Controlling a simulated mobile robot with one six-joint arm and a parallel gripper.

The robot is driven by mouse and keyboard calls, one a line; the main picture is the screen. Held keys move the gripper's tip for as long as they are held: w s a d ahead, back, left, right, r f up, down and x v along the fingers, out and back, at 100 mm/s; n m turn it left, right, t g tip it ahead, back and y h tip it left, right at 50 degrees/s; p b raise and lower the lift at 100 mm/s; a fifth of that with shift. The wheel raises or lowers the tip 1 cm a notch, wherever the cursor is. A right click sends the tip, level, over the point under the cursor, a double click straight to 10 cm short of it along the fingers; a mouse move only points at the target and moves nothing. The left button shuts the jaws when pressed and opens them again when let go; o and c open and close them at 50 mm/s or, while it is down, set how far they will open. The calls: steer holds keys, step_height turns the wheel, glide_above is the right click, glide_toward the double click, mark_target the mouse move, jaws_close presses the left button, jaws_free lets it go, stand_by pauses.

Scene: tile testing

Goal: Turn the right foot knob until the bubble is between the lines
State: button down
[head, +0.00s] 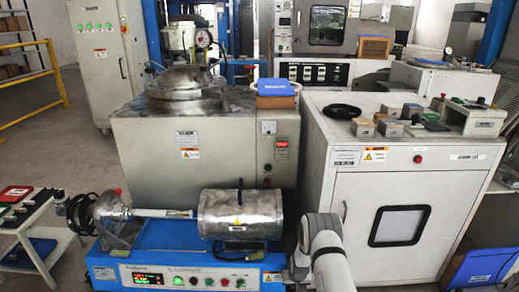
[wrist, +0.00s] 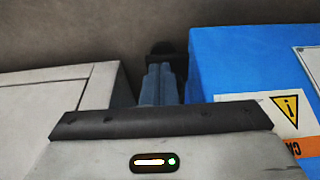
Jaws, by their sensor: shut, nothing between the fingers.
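The blue machine (head: 200,268) stands at the front centre in the head view, with a metal cylinder (head: 240,215) on top. In the wrist view its blue side (wrist: 250,70), with a warning label, is to the right of my gripper (wrist: 160,68). My gripper's fingers are together and empty. A dark shape (wrist: 170,48) shows just beyond the fingertips; I cannot tell whether it is the foot knob. In the head view my arm reaches down at the machine's right end, and the fingers are hidden there. I cannot make out a bubble or its lines in either view.
A white cabinet (head: 345,215) with small blocks on top stands close to the right of my arm. A grey box (head: 150,150) stands behind the blue machine. A pale panel (wrist: 60,95) is left of my gripper in the wrist view. Open floor (head: 60,145) lies at left.

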steer(key=shift+a+f+b, duration=0.1)
steer(key=shift+a+b, duration=0.6)
steer(key=shift+b, duration=0.15)
steer(key=shift+w+a, duration=0.15)
steer(key=shift+a, duration=0.05)
stand_by(0.4)
steer(key=w+p+v, duration=0.1)
steer(key=p+v, duration=0.2)
steer(key=v, duration=0.3)
steer(key=shift+s+a, duration=0.15)
steer(key=shift+s, duration=0.05)
